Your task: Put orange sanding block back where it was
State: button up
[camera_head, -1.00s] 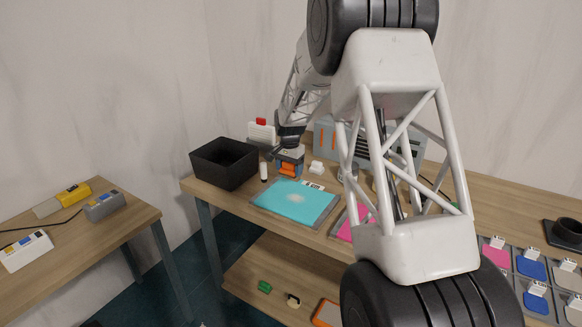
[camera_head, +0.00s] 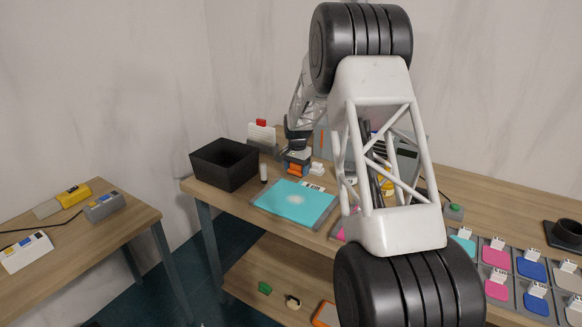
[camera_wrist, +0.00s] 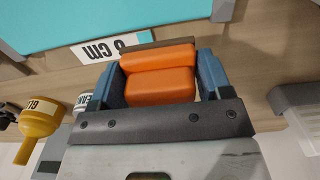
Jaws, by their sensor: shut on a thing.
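My gripper (camera_head: 296,166) is shut on the orange sanding block (camera_head: 295,171). In the wrist view the block (camera_wrist: 158,80) shows as two rounded orange parts with a brown strip along the far side, held between the blue fingers (camera_wrist: 160,82). It is over the wooden table near the back edge of the turquoise sheet (camera_head: 296,201). The sheet also shows at the wrist view's top left (camera_wrist: 130,18), with a "6 CM" label (camera_wrist: 112,48) beside the block. Whether the block touches the table I cannot tell.
A black bin (camera_head: 224,165) and a small white-and-black bottle (camera_head: 263,172) stand left of the gripper. A small white object (camera_head: 317,167) is close on its right. The wrist view shows a yellow glue bottle (camera_wrist: 40,122) and a pale container (camera_wrist: 298,108). My arm hides the table's middle.

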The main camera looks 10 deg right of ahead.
jog(key=shift+w, duration=0.1)
jog(key=shift+w+d+f, duration=0.25)
jog(key=shift+w, duration=2.4)
jog(key=shift+w+d+f, duration=0.25)
jog(key=shift+w, duration=2.35)
jog(key=shift+w+d+f, duration=0.25)
jog(key=shift+w, duration=2.4)
jog(key=shift+f, duration=0.1)
jog(key=shift+f, duration=1.65)
jog(key=shift+f, duration=0.15)
jog(key=o, duration=1.1)
